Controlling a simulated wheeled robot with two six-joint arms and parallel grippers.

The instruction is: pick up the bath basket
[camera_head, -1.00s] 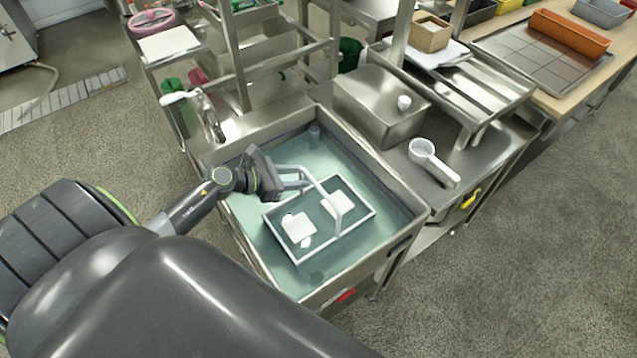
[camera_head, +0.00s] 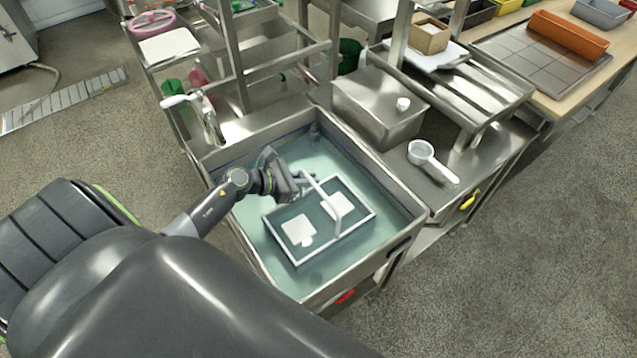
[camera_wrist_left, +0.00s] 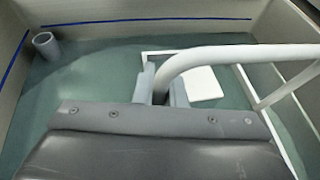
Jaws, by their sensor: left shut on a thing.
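The bath basket is a light grey rectangular frame (camera_head: 352,242) with a tall looped handle (camera_head: 334,203). It sits in the water of a steel sink basin, with white blocks (camera_head: 298,231) inside it. My left gripper (camera_head: 306,186) reaches in from the left and is shut on the handle's upper left part. In the left wrist view the handle (camera_wrist_left: 220,54) passes between the fingers (camera_wrist_left: 161,88), and part of the basket frame and a white block (camera_wrist_left: 203,83) show beyond. My right gripper is not in view.
Steel basin walls (camera_head: 405,240) surround the basket on all sides. A faucet (camera_head: 205,115) stands at the back left. A steel box (camera_head: 378,108) and a white scoop (camera_head: 432,162) are on the counter to the right. A grey pipe stub (camera_wrist_left: 46,44) stands in the basin.

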